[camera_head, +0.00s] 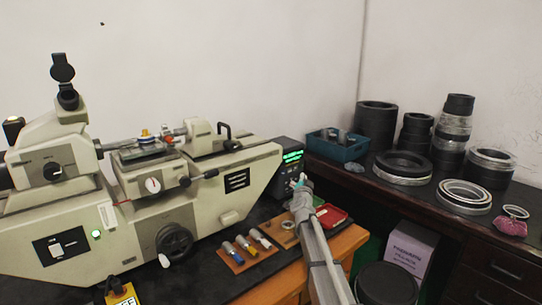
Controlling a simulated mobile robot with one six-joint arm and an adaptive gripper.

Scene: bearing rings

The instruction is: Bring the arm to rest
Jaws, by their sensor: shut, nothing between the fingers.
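My arm (321,252) rises from the bottom edge, right of centre, and reaches toward the back of the bench. My gripper (299,184) is at its far end, in front of the small box with a green display. The gripper is small in view. It is shut and holds nothing.
A large beige measuring machine (150,190) fills the left. A wooden block with several small tools (246,249) and a red tray (330,215) lie near my arm. Bearing rings (464,195), dark cylinders (376,125) and a blue bin (336,146) stand on the right bench.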

